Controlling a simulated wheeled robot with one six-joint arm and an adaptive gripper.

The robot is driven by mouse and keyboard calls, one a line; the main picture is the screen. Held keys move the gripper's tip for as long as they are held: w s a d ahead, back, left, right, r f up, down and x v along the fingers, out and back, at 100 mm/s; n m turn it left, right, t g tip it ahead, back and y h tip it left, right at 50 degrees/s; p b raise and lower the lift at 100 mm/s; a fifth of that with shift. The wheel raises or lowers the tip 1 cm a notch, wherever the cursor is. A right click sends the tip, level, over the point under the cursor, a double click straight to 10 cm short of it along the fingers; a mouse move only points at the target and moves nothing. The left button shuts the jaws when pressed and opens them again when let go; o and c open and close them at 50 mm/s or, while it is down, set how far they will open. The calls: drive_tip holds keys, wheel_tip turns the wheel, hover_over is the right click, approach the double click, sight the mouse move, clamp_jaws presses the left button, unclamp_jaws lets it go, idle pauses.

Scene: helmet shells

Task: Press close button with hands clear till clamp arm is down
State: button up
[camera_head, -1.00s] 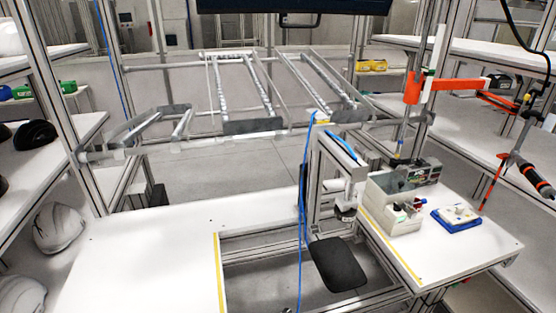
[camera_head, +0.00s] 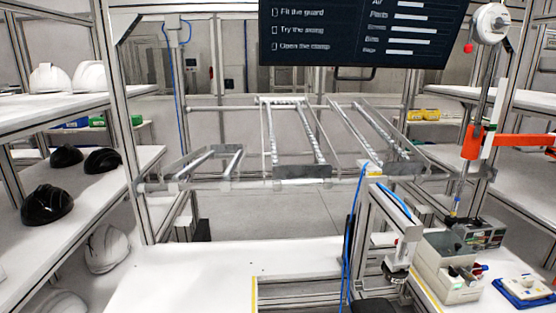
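The clamp stand (camera_head: 392,215) is a grey metal frame with a blue hose, right of centre at the workbench. Its dark-tipped clamp head (camera_head: 398,272) hangs under the top beam. I cannot tell from here whether the clamp arm is up or down. A blue and white box (camera_head: 525,290) with small raised parts lies on the bench at the lower right. Which part is the close button is too small to tell. My gripper is not in view, and no hands show.
A white bench (camera_head: 190,280) fills the lower left and middle. A beige bin (camera_head: 447,270) with small coloured items stands beside the clamp stand. A dark screen (camera_head: 355,32) hangs at the top. Black helmet shells (camera_head: 47,204) sit on left shelves. An orange arm (camera_head: 520,140) is at right.

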clamp_jaws()
idle(1.0)
